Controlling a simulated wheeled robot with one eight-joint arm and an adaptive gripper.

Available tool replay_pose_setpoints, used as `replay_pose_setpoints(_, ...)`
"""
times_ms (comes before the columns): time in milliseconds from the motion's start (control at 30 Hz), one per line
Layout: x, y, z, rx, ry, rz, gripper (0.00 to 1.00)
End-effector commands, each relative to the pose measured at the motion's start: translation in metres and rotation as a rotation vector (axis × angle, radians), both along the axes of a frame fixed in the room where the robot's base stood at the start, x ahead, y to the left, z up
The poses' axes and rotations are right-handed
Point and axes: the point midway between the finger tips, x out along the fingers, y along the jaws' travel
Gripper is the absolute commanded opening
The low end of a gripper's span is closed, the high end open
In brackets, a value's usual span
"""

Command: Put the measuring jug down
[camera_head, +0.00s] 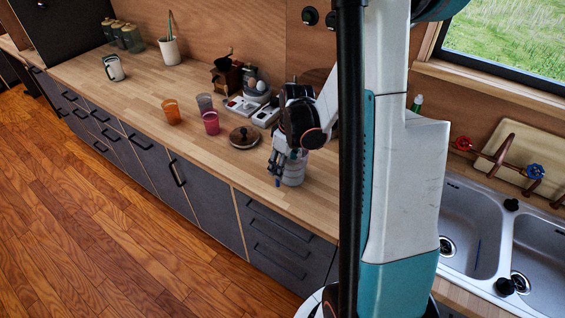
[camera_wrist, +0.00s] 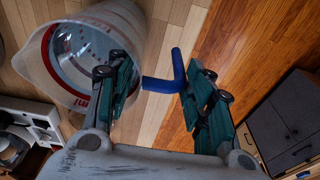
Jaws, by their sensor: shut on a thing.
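The measuring jug (camera_wrist: 92,50) is translucent, with red markings and a blue handle (camera_wrist: 177,66). In the wrist view it fills the upper left. My gripper (camera_wrist: 165,85) is shut on the handle, with one green-padded finger on each side, and the jug's body is left of the fingers. In the head view the jug (camera_head: 293,170) is small and partly hidden by my gripper (camera_head: 279,171), near the front edge of the wooden counter (camera_head: 215,178). It looks upright at the counter's surface; I cannot tell whether its base touches.
Scales (camera_head: 243,105) and a coffee grinder (camera_head: 226,77) stand behind. Bare counter lies front left. A sink (camera_head: 475,220) is at right.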

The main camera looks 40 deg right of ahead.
Motion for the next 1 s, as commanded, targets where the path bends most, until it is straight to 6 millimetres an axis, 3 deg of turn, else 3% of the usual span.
replay_pose_setpoints(33,0.000,0.000,-0.001,0.000,0.000,0.000,0.52)
replay_pose_setpoints(100,0.000,0.000,0.000,0.000,0.000,0.000,0.68)
replay_pose_setpoints(567,-0.001,0.000,0.006,0.000,0.000,0.000,0.68)
replay_pose_setpoints(1000,-0.012,-0.005,0.085,0.000,0.000,-0.001,0.68)
